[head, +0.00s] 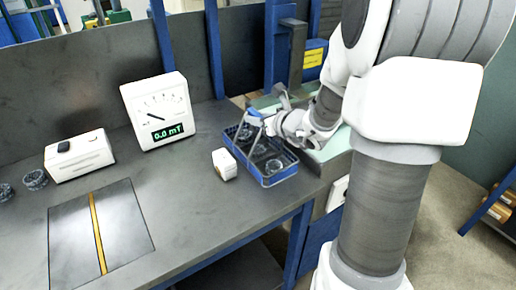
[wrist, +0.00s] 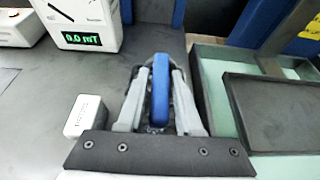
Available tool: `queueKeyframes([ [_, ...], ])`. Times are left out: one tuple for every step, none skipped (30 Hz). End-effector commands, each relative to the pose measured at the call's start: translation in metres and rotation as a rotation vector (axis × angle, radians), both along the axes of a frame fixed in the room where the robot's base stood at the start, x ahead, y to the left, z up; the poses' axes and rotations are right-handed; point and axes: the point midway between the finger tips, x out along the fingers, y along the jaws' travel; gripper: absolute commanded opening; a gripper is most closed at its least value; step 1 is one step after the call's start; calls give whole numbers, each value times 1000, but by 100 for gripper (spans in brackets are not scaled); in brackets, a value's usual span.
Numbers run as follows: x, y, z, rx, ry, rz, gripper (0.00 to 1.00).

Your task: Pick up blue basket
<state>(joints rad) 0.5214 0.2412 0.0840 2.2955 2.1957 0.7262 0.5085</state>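The blue basket (head: 282,178) stands on the grey bench near its right edge in the head view, with dark rings inside. Its raised blue handle (wrist: 160,92) shows in the middle of the wrist view. My gripper (wrist: 161,72) is at the handle, with one grey finger on each side of it. A narrow gap shows between the handle and each finger, so the gripper looks open around it. In the head view my gripper (head: 266,122) is over the basket at the handle. Most of the basket body is hidden behind the gripper in the wrist view.
A small white box (head: 224,164) stands close to the basket's left side. A meter reading 0.0 mT (head: 158,110) stands behind and left. A white device (head: 79,155) and a dark plate with a yellow strip (head: 97,232) are farther left. A green-topped machine (wrist: 215,85) adjoins on the right.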

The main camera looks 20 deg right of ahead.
Motion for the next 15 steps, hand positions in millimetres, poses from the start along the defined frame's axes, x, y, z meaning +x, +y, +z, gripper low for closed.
queueKeyframes([
  [0, 0, 0, 0, 0, 0, 23],
  [0, 0, 0, 0, 0, 0, 18],
  [0, 0, 0, 0, 0, 0, 11],
  [0, 0, 0, 0, 0, 0, 5],
  [0, 0, 0, 0, 0, 0, 0],
  [0, 0, 0, 0, 0, 0, 0],
  [0, 0, 0, 0, 0, 0, 0],
  [0, 0, 0, 0, 0, 0, 0],
  [0, 0, 0, 0, 0, 0, 0],
  [0, 0, 0, 0, 0, 0, 0],
  [0, 0, 0, 0, 0, 0, 0],
  [0, 0, 0, 0, 0, 0, 0],
  [0, 0, 0, 0, 0, 0, 0],
  [0, 0, 0, 0, 0, 0, 0],
  [0, 0, 0, 0, 0, 0, 0],
])
